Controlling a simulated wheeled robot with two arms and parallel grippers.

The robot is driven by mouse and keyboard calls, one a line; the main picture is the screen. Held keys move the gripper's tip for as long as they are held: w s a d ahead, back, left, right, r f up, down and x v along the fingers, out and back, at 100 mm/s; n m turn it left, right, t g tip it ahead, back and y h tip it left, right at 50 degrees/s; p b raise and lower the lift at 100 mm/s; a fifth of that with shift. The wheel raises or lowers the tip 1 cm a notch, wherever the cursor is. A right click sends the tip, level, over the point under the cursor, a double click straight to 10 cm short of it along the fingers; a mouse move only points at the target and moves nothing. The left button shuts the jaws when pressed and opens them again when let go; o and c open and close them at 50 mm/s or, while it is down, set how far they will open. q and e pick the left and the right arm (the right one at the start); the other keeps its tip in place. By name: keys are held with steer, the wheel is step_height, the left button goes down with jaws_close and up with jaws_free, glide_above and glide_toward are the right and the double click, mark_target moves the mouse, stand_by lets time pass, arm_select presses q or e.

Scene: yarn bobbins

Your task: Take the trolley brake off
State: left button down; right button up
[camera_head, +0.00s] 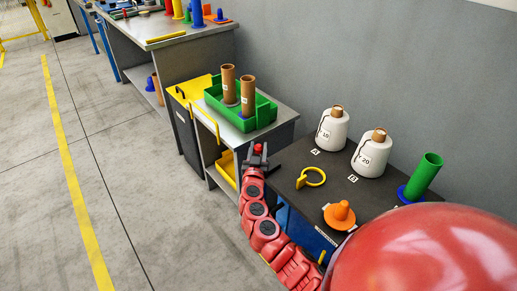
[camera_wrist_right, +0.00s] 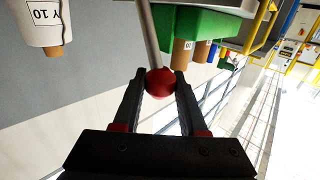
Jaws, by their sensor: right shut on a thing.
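The trolley (camera_head: 286,113) is a grey-topped cart against the wall, with a green tray (camera_head: 267,112) on it. A brake lever's red ball knob (camera_wrist_right: 160,83) sits at the end of a grey rod (camera_wrist_right: 148,35) in the right wrist view. My right gripper (camera_head: 258,150) is at the trolley's near end in the head view. Its two black fingers are shut on the red knob, one on each side. The rod's far end is hidden in both views. My left gripper is not in view.
Brown tubes (camera_head: 229,85) stand in the green tray. The floor left of the yellow line is clear.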

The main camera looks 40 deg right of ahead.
jaws_close()
stand_by(0.7)
stand_by(0.3)
steer(key=shift+d+r+m+g+p, duration=0.4)
steer(key=shift+d+p, duration=0.15)
steer(key=shift+p, duration=0.45)
steer(key=d+f+m+g+y+p, duration=0.1)
steer(key=d+m+y+p, duration=0.3)
steer(key=d+p, duration=0.5)
steer(key=shift+w+g+y+p, duration=0.35)
steer(key=shift+g+y+p, duration=0.35)
steer(key=shift+p, duration=0.85)
steer(key=shift+f, duration=0.1)
